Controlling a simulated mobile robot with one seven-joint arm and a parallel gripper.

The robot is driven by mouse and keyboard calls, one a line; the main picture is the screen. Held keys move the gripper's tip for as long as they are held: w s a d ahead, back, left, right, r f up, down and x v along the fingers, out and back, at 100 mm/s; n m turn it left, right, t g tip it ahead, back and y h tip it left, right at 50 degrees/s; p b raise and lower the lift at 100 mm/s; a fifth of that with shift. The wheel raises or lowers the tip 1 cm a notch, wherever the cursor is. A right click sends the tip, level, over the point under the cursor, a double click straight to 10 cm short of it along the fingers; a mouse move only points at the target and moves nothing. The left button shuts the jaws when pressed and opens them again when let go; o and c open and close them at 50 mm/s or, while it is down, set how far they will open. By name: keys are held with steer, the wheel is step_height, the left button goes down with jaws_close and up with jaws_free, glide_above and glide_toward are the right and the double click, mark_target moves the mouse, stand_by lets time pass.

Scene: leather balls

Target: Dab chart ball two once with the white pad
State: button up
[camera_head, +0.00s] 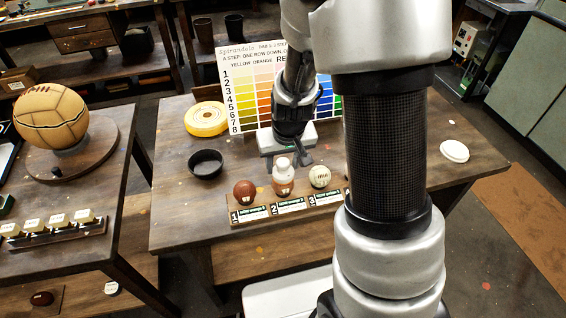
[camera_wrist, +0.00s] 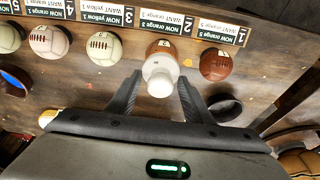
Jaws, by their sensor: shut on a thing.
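Chart ball two (camera_head: 283,187) is an orange-brown ball behind the number 2 card on the wooden rack, between a darker red-brown ball one (camera_head: 244,190) and a cream ball three (camera_head: 320,177). My gripper (camera_head: 286,162) is shut on the white pad (camera_head: 282,168), a pale, bottle-like piece, directly at ball two. In the wrist view the white pad (camera_wrist: 160,77) sits between my fingertips (camera_wrist: 158,85) and overlaps ball two (camera_wrist: 163,47), hiding part of it. I cannot tell whether pad and ball touch.
The color chart (camera_head: 262,85) stands behind the rack. A black bowl (camera_head: 206,163) and a yellow round (camera_head: 206,119) lie left on the table, a white disc (camera_head: 454,151) right. More pale balls (camera_wrist: 48,41) share the rack. A side table (camera_head: 115,175) holds a large tan ball (camera_head: 50,115).

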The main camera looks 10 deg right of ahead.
steer(key=shift+r+p, duration=1.95)
steer(key=shift+r, duration=0.55)
